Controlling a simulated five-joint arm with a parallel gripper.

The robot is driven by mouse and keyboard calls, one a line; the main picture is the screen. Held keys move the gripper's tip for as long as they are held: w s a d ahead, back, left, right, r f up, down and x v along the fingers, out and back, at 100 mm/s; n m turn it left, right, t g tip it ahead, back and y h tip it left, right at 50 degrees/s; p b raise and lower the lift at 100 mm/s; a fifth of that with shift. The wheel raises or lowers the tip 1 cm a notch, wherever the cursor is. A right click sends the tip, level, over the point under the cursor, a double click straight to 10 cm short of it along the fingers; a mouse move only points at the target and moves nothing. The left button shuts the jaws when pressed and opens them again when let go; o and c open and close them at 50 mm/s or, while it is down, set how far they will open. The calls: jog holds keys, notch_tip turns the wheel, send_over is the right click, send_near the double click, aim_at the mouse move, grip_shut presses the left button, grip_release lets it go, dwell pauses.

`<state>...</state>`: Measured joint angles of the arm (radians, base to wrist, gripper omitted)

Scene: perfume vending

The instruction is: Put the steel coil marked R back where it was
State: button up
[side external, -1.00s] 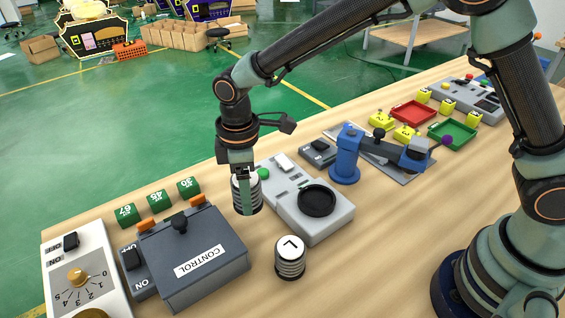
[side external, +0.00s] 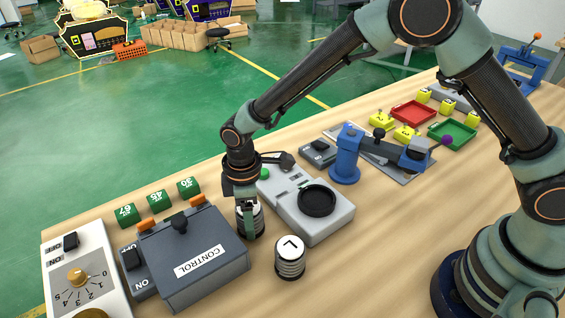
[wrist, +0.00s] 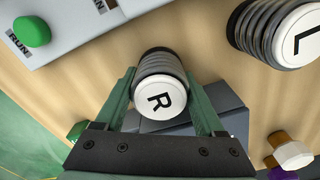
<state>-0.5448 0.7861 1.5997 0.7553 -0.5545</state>
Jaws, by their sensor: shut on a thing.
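The steel coil marked R (wrist: 160,96) is ribbed and dark, with a white top bearing a black R. It sits between the two green fingers of my gripper (side external: 246,222), which is shut on it. In the side view the coil (side external: 258,220) is upright, partly hidden by a finger, and low over the table. I cannot tell whether its base touches the wood. A matching coil marked L (side external: 290,258) stands on the table to its lower right, apart from it. It also shows in the wrist view (wrist: 283,32).
A dark CONTROL box (side external: 192,258) stands close on the left. A grey machine with a round black pad (side external: 317,201) and green button stands close on the right. Green numbered blocks (side external: 158,198) lie behind the box. Bare wood lies in front of the coils.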

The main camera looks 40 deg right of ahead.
jog(key=o, duration=1.6)
notch_tip(320, 180, up, 12)
jog(key=shift+r, duration=0.15)
jog(key=s+d+r+m+t, duration=0.25)
jog(key=d+r+m, duration=0.35)
jog(key=d+r, duration=0.55)
jog(key=shift+s+d+m+t, duration=0.5)
jog(key=shift+s+d+m, duration=0.8)
jog(key=shift+d, duration=0.8)
jog(key=shift+s+d+m+t, duration=0.55)
jog(key=shift+s+d+m, duration=0.35)
jog(key=shift+s+d, duration=0.95)
jog(key=shift+s+d+m+t, duration=0.5)
jog(key=shift+s+d+m, duration=0.65)
jog(key=shift+d, duration=1.15)
